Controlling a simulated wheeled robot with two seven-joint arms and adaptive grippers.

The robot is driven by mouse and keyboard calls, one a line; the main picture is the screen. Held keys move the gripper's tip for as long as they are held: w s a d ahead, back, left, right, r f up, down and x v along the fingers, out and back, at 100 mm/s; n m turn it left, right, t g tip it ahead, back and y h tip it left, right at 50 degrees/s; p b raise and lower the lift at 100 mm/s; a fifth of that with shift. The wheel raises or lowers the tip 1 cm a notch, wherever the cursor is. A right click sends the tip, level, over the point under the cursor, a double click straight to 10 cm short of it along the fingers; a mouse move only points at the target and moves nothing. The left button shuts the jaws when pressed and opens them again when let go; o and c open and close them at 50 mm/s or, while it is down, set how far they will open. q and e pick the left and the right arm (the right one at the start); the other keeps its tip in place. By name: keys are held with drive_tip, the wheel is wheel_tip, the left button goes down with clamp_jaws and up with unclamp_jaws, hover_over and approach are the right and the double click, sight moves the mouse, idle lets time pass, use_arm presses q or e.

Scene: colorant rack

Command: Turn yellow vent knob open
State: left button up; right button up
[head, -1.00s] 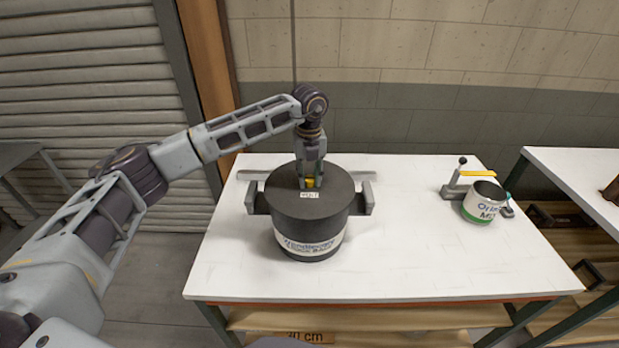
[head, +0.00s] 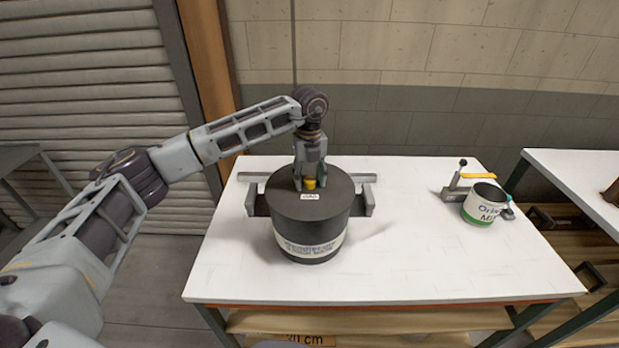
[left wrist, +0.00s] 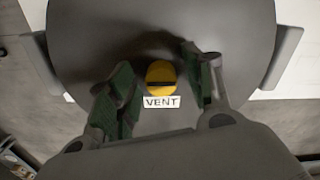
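The yellow vent knob (head: 310,184) sits on top of a dark round pot (head: 311,228) with a white label band. In the left wrist view the knob (left wrist: 161,77) is a round yellow cap with a dark slot, above a white VENT label (left wrist: 161,102). My left gripper (head: 310,181) points down over the lid at the knob. In the left wrist view its green-padded fingers (left wrist: 160,86) stand apart on either side of the knob, with gaps between them and it. My right gripper is not in view.
The pot stands on a white table (head: 420,250) between grey side brackets (head: 364,199). The table's middle is clear.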

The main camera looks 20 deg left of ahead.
sight(309, 179)
use_arm(q)
wheel_tip(309, 179, up, 12)
idle(1.0)
drive_tip(key=shift+f, duration=0.1)
